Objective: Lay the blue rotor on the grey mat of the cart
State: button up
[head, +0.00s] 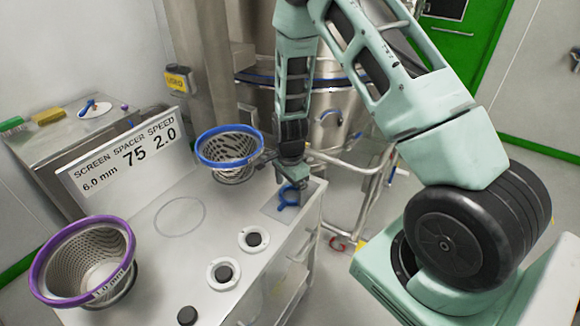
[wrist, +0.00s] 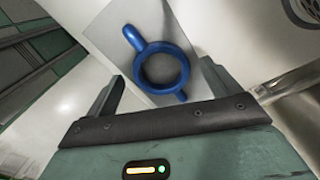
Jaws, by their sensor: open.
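The blue rotor (head: 289,197) is a ring with short arms sticking out. It lies flat on the grey mat (head: 270,207) at the right end of the cart top (head: 165,250). The wrist view shows the rotor (wrist: 139,58) over the grey mat (wrist: 108,36), beyond my jaws. My gripper (head: 291,183) is just above the rotor, pointing down at the mat. In the wrist view my gripper (wrist: 160,74) has its two fingers wide apart, on either side of the rotor and not closed on it. The gripper partly hides the rotor in the head view.
A blue-rimmed screen basket (head: 230,148) stands left of my gripper, and a purple-rimmed one (head: 84,260) at the front left. Black knobs in white rings (head: 254,239) are on the cart. A sign (head: 125,160) stands behind. A steel frame (head: 350,165) is to the right.

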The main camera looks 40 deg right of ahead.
aim_at(290, 198)
notch_tip(290, 198, up, 17)
jog(key=b, duration=0.1)
jog(key=shift+a+f, duration=0.1)
jog(key=shift+f, duration=0.05)
dwell(0.7)
